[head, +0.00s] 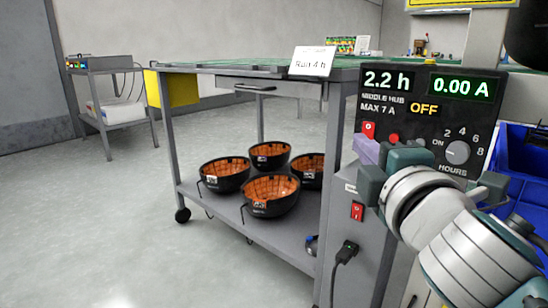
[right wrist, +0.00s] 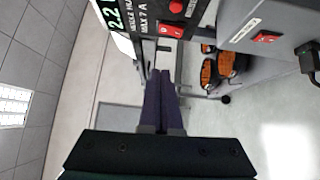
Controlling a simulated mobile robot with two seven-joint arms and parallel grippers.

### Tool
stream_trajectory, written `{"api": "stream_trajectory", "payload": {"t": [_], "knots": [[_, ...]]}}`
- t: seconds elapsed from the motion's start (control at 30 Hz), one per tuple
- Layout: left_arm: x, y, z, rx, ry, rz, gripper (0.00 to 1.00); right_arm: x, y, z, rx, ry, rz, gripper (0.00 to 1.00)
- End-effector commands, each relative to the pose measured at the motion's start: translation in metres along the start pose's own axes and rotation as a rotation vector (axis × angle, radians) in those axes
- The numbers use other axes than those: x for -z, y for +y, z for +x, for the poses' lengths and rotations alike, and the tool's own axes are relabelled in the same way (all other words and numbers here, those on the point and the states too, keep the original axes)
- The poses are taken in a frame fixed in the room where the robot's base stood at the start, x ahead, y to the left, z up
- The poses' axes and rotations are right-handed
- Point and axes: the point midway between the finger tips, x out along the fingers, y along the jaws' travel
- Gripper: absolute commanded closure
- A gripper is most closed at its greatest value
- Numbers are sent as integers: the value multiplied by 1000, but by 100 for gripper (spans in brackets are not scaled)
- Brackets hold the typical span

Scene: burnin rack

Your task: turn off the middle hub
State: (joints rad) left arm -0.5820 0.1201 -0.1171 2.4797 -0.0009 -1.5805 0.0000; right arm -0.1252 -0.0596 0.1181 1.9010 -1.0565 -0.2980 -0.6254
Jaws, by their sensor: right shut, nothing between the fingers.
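The middle hub (head: 420,108) is a black panel at the right in the head view. Its displays read 2.2 h and 0.00 A, and an amber sign reads OFF. A red rocker switch (head: 369,130) sits at its lower left; it also shows in the right wrist view (right wrist: 173,30). A round knob (head: 457,152) marked HOURS is at its right. My right gripper (head: 367,150) is shut and empty just below the rocker. Its purple fingers (right wrist: 160,78) lie together in the wrist view, and the tips appear apart from the rocker. My left gripper is out of view.
A second red switch (head: 357,211) is on the grey post below, above a plugged black cord (head: 345,252). A cart (head: 250,225) with several black bowls stands left. Blue bins (head: 520,150) are at the right. Floor at the left is clear.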

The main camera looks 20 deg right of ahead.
Motion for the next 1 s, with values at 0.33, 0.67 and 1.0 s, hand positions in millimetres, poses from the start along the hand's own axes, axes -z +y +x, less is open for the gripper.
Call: {"api": "stream_trajectory", "payload": {"t": [0.33,0.67,1.0], "knots": [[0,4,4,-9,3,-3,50,-1,5,-65,1,-2,-2,100],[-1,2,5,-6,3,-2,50,-1,10,-78,-3,-1,-2,100],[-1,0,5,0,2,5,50,-1,9,-77,-2,-1,-2,100]]}}
